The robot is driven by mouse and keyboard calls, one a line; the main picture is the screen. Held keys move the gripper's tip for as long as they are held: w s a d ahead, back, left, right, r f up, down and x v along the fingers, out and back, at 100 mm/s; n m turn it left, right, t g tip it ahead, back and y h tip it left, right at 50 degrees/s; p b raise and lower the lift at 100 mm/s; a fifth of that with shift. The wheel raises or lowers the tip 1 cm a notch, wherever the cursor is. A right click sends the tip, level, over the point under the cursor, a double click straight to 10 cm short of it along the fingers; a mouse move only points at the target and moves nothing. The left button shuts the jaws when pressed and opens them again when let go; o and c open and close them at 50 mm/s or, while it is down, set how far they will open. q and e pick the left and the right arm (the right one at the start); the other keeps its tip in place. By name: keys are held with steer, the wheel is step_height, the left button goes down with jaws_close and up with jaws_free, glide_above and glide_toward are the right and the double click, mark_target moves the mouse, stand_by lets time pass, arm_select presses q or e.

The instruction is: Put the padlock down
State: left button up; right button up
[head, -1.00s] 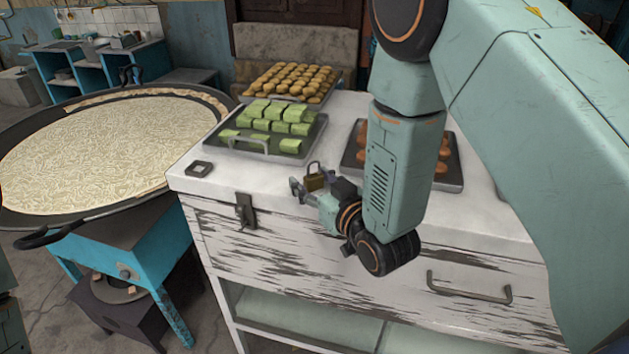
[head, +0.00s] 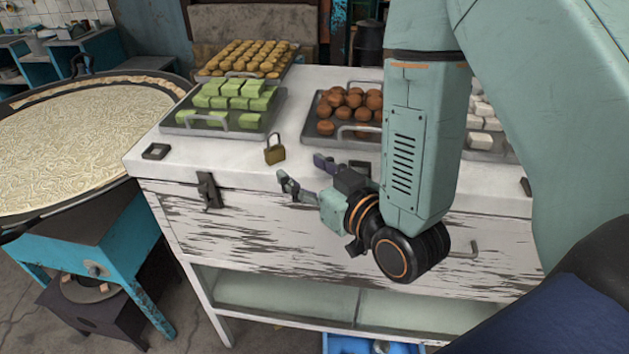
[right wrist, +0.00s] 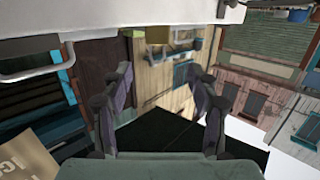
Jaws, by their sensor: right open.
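The brass padlock (head: 274,152) stands upright on the white worn cabinet top (head: 200,165), near its front edge, with its grey shackle up. My right gripper (head: 301,172) is open and empty in front of the cabinet's front edge, to the right of and nearer than the padlock, apart from it. In the right wrist view its two fingers (right wrist: 162,95) are spread wide with nothing between them. A small yellowish piece at the top of that view may be the padlock. The dark latch (head: 208,190) is on the cabinet's front. My left gripper is not in view.
Trays of green sweets (head: 240,97), yellow sweets (head: 250,58) and brown balls (head: 350,110) stand behind the padlock. A small dark square frame (head: 156,151) lies at the cabinet's left corner. A wide pan of milk (head: 75,130) is at left.

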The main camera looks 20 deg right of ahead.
steer(key=s+d+f+m+g+h+p, duration=0.1)
steer(key=s+f+g+p, duration=0.1)
steer(key=s+f+g, duration=0.35)
steer(key=s+f+g+h+p, duration=0.1)
steer(key=s+f+g+p, duration=0.15)
steer(key=s+f, duration=0.6)
steer(key=s+d+f+m+g+h, duration=0.1)
steer(key=s+d+f+g, duration=0.1)
steer(key=s+f+g, duration=0.6)
steer(key=s+f, duration=0.2)
steer(key=s, duration=0.4)
steer(key=shift+f+m+b, duration=0.3)
steer(key=shift+f+b, duration=0.1)
steer(key=shift+d, duration=0.15)
